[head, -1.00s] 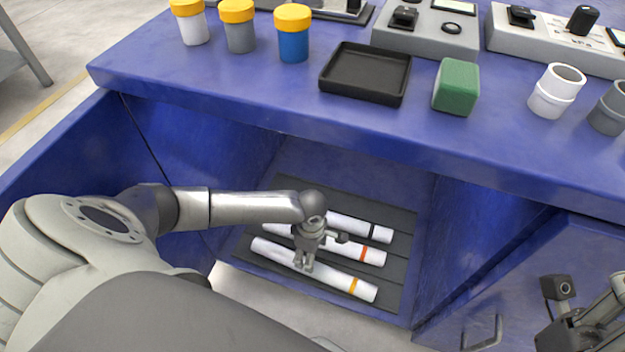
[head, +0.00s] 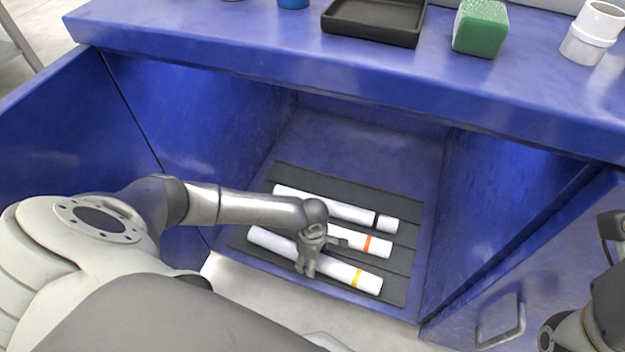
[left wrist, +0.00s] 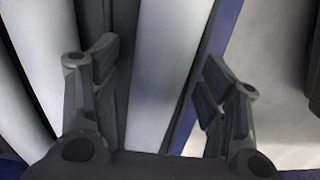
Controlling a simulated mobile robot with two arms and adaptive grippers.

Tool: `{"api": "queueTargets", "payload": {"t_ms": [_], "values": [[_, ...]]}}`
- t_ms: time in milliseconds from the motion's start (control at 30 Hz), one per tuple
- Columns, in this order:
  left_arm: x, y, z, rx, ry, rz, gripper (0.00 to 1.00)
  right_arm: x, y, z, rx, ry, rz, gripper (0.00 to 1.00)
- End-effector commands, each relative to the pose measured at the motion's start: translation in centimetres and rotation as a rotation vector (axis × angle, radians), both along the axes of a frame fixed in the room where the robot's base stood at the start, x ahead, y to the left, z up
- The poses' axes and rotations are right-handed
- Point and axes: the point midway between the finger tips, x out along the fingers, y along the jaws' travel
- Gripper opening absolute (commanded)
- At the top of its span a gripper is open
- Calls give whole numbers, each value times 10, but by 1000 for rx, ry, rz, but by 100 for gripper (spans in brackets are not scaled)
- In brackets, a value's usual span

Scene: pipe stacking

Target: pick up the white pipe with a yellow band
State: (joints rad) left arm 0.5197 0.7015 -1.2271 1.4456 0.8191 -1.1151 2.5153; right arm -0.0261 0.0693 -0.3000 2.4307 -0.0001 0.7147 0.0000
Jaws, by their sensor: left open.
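The white pipe with a yellow band (head: 335,270) lies in the front of the open cabinet, nearest its front edge. My left gripper (head: 307,266) is over the middle of this pipe. In the left wrist view the open fingers (left wrist: 155,80) stand on either side of a white pipe (left wrist: 163,70), with gaps between it and the fingers. The yellow band does not show in that view. My right gripper (head: 585,335) shows only in part at the lower right edge.
A white pipe with an orange band (head: 378,246) and one with a black band (head: 350,211) lie behind, on the dark grooved mat (head: 405,235). Cabinet walls and an open door with a handle (head: 500,325) flank them. A black tray (head: 375,38) and a green block (head: 480,28) are on the counter.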

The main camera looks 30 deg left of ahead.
Motion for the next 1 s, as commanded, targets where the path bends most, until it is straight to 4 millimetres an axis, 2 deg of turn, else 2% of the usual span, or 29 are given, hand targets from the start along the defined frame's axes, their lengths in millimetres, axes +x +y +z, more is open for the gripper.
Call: {"api": "queueTargets", "payload": {"t_ms": [267,700,1000], "values": [[0,0,-1,0,0,0,68,0,0,2,0,-5,-1,33],[0,0,-1,0,1,0,13,0,0,1,0,-5,0,33],[0,0,2,-1,0,0,12,-1,0,4,0,-6,0,33]]}}
